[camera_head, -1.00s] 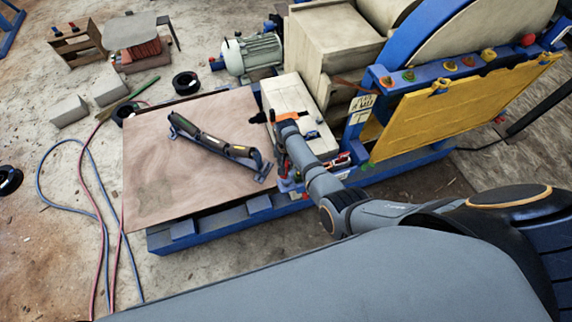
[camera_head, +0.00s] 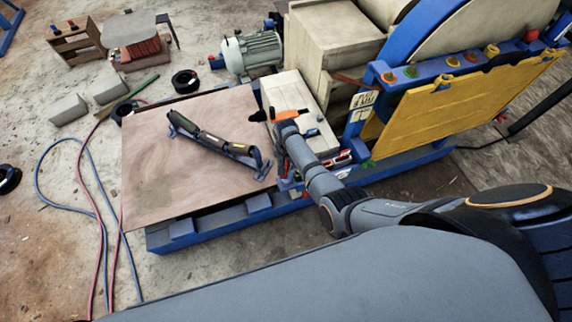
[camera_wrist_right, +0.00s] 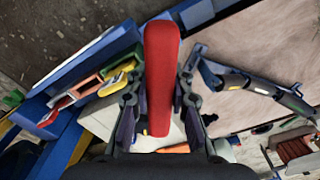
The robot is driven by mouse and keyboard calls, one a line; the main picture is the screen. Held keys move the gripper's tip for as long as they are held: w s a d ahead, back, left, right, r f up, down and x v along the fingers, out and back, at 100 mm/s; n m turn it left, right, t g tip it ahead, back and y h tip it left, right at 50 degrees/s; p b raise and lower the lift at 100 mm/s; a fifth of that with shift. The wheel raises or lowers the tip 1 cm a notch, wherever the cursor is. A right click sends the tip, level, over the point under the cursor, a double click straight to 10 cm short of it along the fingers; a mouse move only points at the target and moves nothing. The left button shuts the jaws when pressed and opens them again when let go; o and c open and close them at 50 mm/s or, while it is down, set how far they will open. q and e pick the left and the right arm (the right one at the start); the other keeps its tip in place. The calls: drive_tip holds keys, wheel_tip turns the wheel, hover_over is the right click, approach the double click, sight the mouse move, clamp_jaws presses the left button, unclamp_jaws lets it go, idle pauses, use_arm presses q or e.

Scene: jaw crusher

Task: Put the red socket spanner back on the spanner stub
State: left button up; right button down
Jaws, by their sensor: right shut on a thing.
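The red socket spanner (camera_wrist_right: 162,60) is a smooth red bar standing out lengthwise between the fingers of my right gripper (camera_wrist_right: 158,96) in the right wrist view. The gripper is shut on it. In the head view my right arm reaches in from the right to the beige box beside the brown board, and its forearm largely hides the gripper there. I cannot make out the spanner stub in either view. My left gripper is not in view.
A grey jointed object (camera_head: 215,145) lies on the brown board (camera_head: 160,190). The beige box (camera_head: 290,92) stands beside it, with the crusher's yellow panel (camera_head: 455,100) to the right. Blue and red hoses (camera_head: 92,185) lie on the floor at left.

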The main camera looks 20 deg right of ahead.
drive_tip(key=shift+f, duration=0.4)
drive_tip(key=c, duration=1.1)
unclamp_jaws()
wheel_tip(320, 180, up, 12)
drive_tip(key=shift+r, duration=0.1)
